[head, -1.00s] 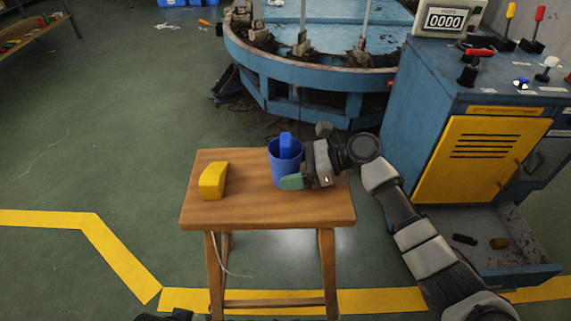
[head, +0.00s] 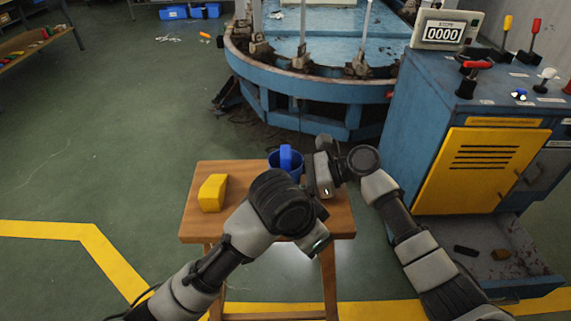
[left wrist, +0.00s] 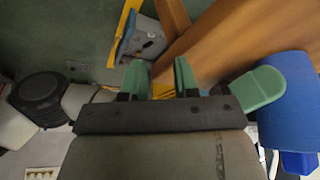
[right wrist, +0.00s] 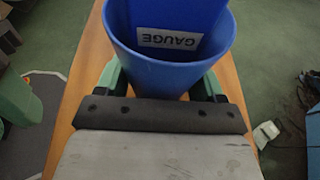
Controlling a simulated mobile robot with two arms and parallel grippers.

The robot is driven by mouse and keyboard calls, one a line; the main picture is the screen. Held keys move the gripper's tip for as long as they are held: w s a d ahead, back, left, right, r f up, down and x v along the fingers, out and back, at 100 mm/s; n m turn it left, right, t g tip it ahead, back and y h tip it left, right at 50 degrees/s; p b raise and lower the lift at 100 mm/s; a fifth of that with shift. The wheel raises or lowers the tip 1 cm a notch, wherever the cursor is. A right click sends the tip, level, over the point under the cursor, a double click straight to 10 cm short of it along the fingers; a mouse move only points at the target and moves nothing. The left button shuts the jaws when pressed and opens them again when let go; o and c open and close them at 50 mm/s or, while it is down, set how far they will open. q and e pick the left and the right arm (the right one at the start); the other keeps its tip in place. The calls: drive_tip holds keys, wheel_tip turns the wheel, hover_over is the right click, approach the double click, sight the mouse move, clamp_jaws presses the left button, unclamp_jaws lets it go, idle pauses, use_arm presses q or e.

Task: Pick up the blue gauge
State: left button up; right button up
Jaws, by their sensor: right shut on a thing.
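A blue cup (head: 297,172) stands on the wooden stool, with the blue gauge (head: 285,157) upright inside it, its top above the rim. In the right wrist view the gauge's white label (right wrist: 168,40) shows inside the cup (right wrist: 165,76). My right gripper (head: 309,176) is shut on the cup's wall. My left gripper (head: 318,243) is over the stool's front right, apart from the cup. In the left wrist view its fingers (left wrist: 158,75) are open and empty, with the cup (left wrist: 288,100) and gauge (left wrist: 301,162) at the right. My left arm hides the cup's lower part.
A yellow block (head: 212,193) lies on the left of the wooden stool (head: 192,222). A blue cabinet (head: 425,115) with levers stands at the right, its lower drawer (head: 510,275) open. A round blue machine (head: 330,90) stands behind.

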use_arm(q)
drive_tip(key=w+a+r+n+y, duration=0.1)
drive_tip(key=w+r+n+y, duration=0.1)
drive_tip(key=w+r+n, duration=0.6)
drive_tip(key=n+t+y, duration=0.1)
drive_tip(key=n+y, duration=0.1)
drive_tip(key=n, duration=0.1)
approach(285, 152)
drive_tip(key=x, duration=1)
drive_tip(key=shift+w+f, duration=0.1)
drive_tip(key=shift+f, duration=0.2)
clamp_jaws()
drive_tip(key=shift+r, duration=0.15)
wheel_tip(285, 152, up, 18)
